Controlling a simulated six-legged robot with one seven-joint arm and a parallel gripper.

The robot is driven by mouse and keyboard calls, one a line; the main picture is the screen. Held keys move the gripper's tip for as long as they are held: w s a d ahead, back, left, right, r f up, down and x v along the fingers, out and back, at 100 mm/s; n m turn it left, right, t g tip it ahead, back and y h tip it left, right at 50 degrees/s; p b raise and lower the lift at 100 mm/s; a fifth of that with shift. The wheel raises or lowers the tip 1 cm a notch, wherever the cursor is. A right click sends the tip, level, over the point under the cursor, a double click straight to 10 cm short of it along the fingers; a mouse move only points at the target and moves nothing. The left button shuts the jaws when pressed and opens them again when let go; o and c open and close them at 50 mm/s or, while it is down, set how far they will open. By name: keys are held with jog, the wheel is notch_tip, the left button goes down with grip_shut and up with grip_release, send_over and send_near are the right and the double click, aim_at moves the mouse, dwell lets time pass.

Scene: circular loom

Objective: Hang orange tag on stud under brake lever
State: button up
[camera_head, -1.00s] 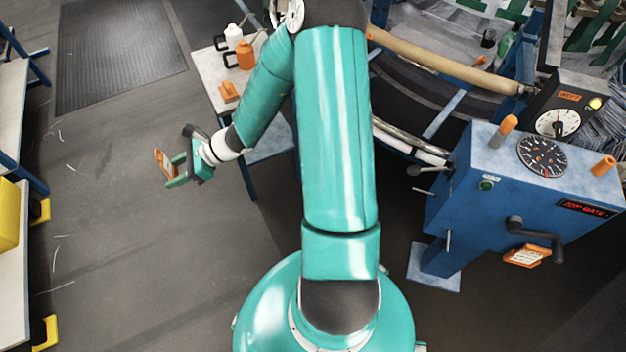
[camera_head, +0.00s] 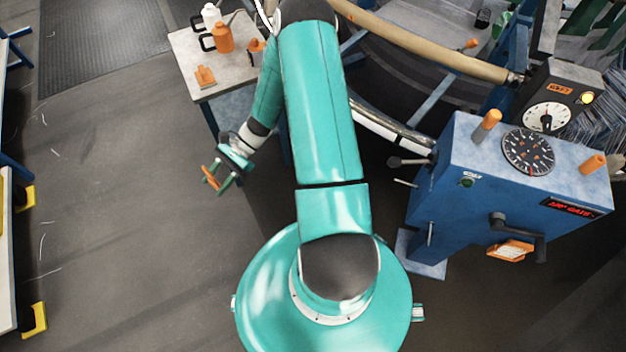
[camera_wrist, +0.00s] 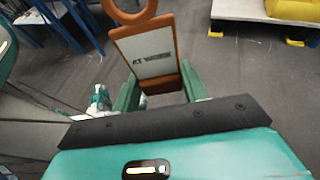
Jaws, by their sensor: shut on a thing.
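My gripper (camera_head: 224,174) is shut on the orange tag (camera_head: 210,180), left of my upper arm and above open floor. In the wrist view the tag (camera_wrist: 150,52) stands up between the green fingers (camera_wrist: 160,90). It has an orange frame, a white printed face and a ring at its top. A dark-knobbed lever (camera_head: 408,162) sticks out of the left side of the blue cabinet (camera_head: 470,205). A short pale stud (camera_head: 406,183) sticks out just below it with nothing hanging on it. The tag is well apart from the stud. No label marks the brake lever.
A dark crank (camera_head: 518,227) and an orange-framed card (camera_head: 510,250) are on the cabinet's front. A table (camera_head: 185,50) with an orange bottle (camera_head: 223,38) and a white bottle (camera_head: 211,14) stands behind my gripper. The loom's curved rail (camera_head: 385,128) lies left of the cabinet.

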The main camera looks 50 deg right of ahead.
jog(key=s+d+f+n+g+h, duration=0.3)
jog(key=s+d+f+n+g, duration=0.4)
jog(key=s, duration=0.3)
jog(key=s+d+f+n+g+h, duration=0.3)
jog(key=s+d+f+n+g, duration=0.25)
jog(key=s+f, duration=0.3)
jog(key=s+d+f+n+g+h, duration=0.1)
jog(key=s+d+n+h, duration=0.4)
jog(key=s+d, duration=0.3)
jog(key=s+d+f+n+h, duration=0.1)
jog(key=s+d+n+h, duration=0.5)
jog(key=d, duration=0.8)
jog(key=s+h, duration=0.1)
jog(key=s, duration=0.2)
jog(key=shift+d+f+g, duration=0.2)
jog(key=shift+d+g, duration=0.15)
jog(key=shift+s+r, duration=0.1)
jog(key=shift+r, duration=0.15)
jog(key=shift+s+d, duration=0.2)
jog(key=shift+s, duration=0.3)
jog(key=shift+s+d, duration=0.2)
jog(key=shift+s, duration=0.25)
jog(key=shift+s+d, duration=0.1)
jog(key=shift+s, duration=0.15)
